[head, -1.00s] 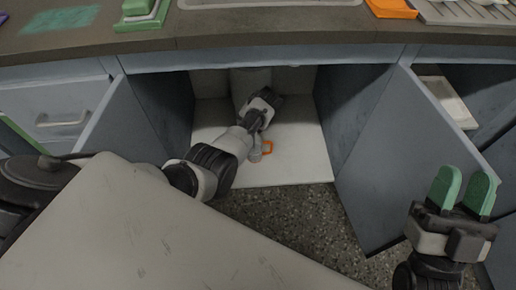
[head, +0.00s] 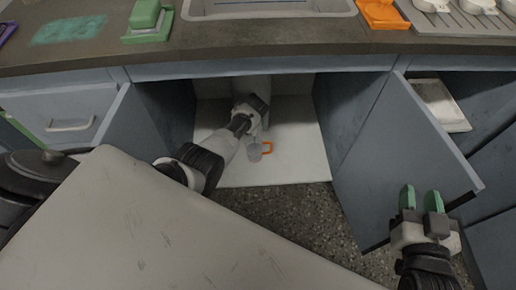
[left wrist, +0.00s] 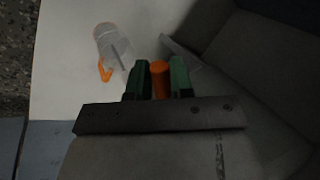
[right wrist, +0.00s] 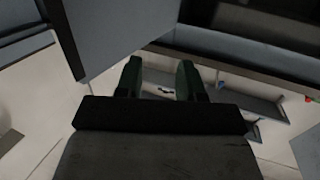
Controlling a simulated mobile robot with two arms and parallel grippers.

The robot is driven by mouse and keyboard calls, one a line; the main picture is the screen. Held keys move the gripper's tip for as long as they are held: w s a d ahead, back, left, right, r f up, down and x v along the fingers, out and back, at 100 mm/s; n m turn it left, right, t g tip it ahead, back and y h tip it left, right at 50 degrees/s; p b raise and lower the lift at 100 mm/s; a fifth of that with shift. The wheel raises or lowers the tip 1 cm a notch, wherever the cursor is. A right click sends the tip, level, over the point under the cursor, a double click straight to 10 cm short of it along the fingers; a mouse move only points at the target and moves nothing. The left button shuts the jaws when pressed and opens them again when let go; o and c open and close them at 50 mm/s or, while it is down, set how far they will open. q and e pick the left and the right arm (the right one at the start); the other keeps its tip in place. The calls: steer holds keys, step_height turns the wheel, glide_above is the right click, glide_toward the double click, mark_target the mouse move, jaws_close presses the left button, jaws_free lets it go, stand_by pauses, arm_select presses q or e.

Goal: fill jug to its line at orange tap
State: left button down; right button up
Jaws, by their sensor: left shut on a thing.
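The clear jug (head: 254,152) with an orange handle (head: 268,147) stands on the pale floor of the open cabinet under the sink. It also shows in the left wrist view (left wrist: 113,47), left of my fingers and apart from them. I cannot make out its line or any water in it. My left gripper (left wrist: 159,80) is shut on the orange tap (left wrist: 160,78), whose round end shows between its green fingers. In the head view my left arm reaches into the cabinet and hides the tap. My right gripper (head: 420,198) is open and empty, in front of the right cabinet door.
The left door (head: 112,137) and right door (head: 405,150) stand open on either side.

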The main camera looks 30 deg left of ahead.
arm_select(q)
steer(key=shift+a+m, duration=0.1)
steer(key=shift+m, duration=0.2)
steer(key=shift+a+m+t+p, duration=0.3)
steer(key=shift+m+p, duration=0.05)
steer(key=shift+m, duration=0.05)
steer(key=w+a+m+t+h, duration=0.1)
steer(key=m, duration=0.1)
steer(key=w+a+m, duration=0.1)
steer(key=m, duration=0.2)
steer(key=w+a+m+t+h, duration=0.1)
steer(key=m, duration=0.1)
steer(key=shift+a+t+h, duration=0.3)
steer(key=shift+a, duration=0.05)
arm_select(e)
steer(key=f+g, duration=0.1)
steer(key=s+f+g, duration=0.1)
steer(key=d+f+g+h, duration=0.1)
steer(key=shift+s+f, duration=0.3)
arm_select(q)
steer(key=c, duration=0.9)
jaws_free()
